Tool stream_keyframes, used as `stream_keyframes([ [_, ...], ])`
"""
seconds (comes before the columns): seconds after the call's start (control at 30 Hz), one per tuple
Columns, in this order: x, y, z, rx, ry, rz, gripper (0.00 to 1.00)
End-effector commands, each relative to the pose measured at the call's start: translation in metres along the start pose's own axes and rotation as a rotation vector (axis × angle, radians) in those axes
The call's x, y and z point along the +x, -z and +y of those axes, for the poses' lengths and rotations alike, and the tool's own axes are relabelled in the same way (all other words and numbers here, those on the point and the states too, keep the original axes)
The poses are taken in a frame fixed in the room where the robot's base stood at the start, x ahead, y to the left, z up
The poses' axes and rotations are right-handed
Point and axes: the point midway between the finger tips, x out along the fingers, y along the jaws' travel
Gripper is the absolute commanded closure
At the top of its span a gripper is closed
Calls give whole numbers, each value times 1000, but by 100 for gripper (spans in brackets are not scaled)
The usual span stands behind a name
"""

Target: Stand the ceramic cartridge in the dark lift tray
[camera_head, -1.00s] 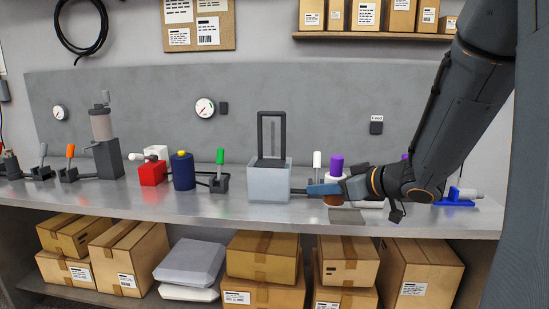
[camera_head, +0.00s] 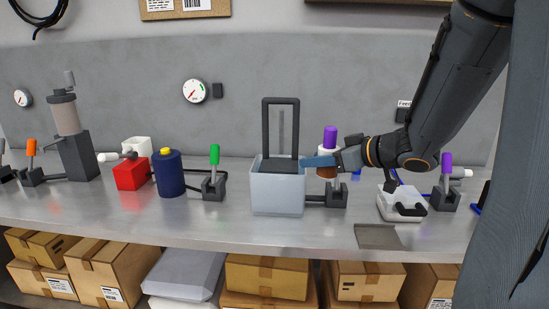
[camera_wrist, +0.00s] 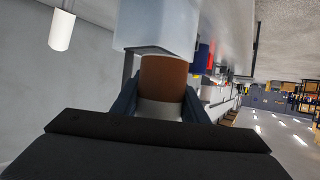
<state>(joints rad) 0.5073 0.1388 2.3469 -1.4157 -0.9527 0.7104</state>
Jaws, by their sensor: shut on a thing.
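The ceramic cartridge (camera_head: 327,172) is a short cylinder with a brown lower part. In the wrist view its brown part (camera_wrist: 164,76) and a pale grey band show between the fingers. My gripper (camera_head: 322,162) is shut on it and holds it clear of the bench, just right of the pale tank (camera_head: 277,194). The dark lift tray (camera_head: 280,166) lies at the tank's mouth, under an upright dark frame (camera_head: 281,99). The tank also shows beyond the cartridge in the wrist view (camera_wrist: 158,27). The gripper hides part of the cartridge.
A lever base (camera_head: 337,193) stands right of the tank, close below the cartridge. A green lever (camera_head: 214,156) and a navy cylinder (camera_head: 170,174) stand left of it. A white device (camera_head: 402,203) and a purple lever (camera_head: 446,160) are to the right. The front bench strip is mostly clear.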

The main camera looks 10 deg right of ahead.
Motion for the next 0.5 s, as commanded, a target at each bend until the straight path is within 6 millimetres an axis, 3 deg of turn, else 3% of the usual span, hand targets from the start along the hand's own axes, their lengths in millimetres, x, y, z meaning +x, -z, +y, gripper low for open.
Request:
stream_keyframes([
  [0.17, 24, 10, 1, 0, 1, 0, 91],
  [0.5, 101, 42, 0, 1, 1, 0, 91],
])
